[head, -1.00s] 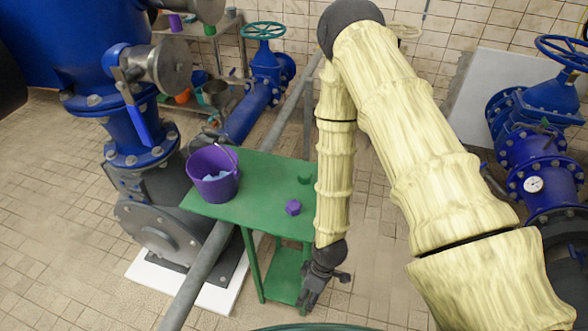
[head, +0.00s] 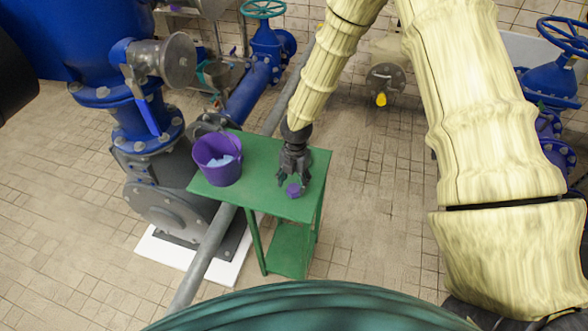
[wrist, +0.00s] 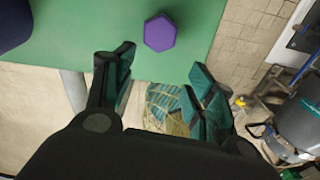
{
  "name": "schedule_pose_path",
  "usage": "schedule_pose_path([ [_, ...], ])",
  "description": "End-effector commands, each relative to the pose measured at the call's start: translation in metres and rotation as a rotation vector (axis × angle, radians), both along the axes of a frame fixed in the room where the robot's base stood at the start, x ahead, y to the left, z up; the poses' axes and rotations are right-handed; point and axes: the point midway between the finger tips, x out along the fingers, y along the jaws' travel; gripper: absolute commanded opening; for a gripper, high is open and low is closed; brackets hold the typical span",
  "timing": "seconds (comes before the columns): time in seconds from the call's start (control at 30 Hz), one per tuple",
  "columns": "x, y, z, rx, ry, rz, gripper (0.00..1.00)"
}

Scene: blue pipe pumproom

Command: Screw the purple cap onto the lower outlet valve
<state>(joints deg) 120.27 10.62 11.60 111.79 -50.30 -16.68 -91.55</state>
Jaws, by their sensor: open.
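The purple cap (head: 294,190) lies on the green table (head: 262,160) near its right side; in the wrist view it is a purple hexagon (wrist: 160,32) on the green top. My gripper (head: 293,178) is at the cap's far side, pointing down over the table. In the wrist view its spread fingers (wrist: 162,66) are empty, with the cap beyond the tips and not between them. I cannot tell for sure which fitting is the lower outlet valve; a grey flanged outlet with a yellow part (head: 384,82) stands behind the table, right of my gripper.
A purple bucket (head: 217,172) with pale blue contents stands on the table's left. A grey pipe (head: 208,262) runs past the table's left side. Blue valve bodies (head: 134,118) stand at left and more at right. Tiled floor is open right of the table.

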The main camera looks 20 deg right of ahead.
Motion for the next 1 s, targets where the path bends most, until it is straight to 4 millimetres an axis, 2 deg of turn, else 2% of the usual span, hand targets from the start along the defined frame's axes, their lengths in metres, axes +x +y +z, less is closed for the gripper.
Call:
schedule_pose_path([
  [0.03, 0.011, -0.003, 0.008, -0.014, -0.014, 0.052, 0.55],
  [0.13, 0.023, -0.008, 0.016, -0.035, -0.026, 0.127, 0.55],
  [0.37, 0.027, -0.01, 0.012, -0.046, -0.03, 0.16, 0.55],
  [1.0, 0.026, -0.009, -0.053, -0.044, -0.029, 0.156, 0.55],
])
